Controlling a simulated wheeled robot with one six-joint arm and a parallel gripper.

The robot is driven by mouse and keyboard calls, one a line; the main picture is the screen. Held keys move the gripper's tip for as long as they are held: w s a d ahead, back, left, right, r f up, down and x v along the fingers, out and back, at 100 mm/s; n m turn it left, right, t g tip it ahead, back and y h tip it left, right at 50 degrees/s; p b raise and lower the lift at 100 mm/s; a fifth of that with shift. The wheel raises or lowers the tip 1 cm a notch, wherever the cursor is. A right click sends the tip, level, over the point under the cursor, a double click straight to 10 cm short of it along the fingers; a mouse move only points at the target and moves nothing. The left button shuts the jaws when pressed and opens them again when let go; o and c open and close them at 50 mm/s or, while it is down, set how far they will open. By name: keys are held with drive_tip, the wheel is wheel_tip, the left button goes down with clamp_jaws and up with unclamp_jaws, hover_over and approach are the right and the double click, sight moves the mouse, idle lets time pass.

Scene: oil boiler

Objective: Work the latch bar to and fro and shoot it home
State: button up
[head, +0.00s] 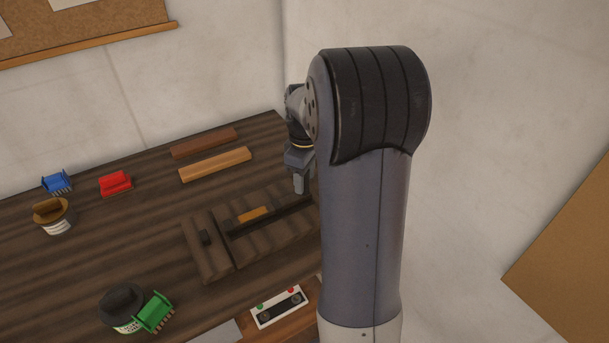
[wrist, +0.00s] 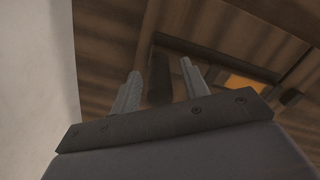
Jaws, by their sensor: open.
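The latch assembly is a dark plank panel (head: 208,262) lying on the workbench. A long dark bar, seemingly the latch bar (head: 270,217), crosses it, with an orange piece (head: 254,214) beside it. My gripper (head: 300,188) points down over the panel's right end, partly hidden by my arm. In the wrist view my gripper (wrist: 160,70) is open, and a dark upright piece (wrist: 160,85) shows between its fingers; contact cannot be told. The orange piece (wrist: 245,86) shows at right there.
Two wooden bars (head: 215,163) lie behind the panel. Blue (head: 57,183), red (head: 116,183) and green (head: 154,311) brushes and two round tins (head: 54,217) (head: 122,306) are to the left. A button box (head: 278,306) is in front. A pale wall borders the bench.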

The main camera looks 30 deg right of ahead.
drive_tip(key=shift+c, duration=0.5)
clamp_jaws()
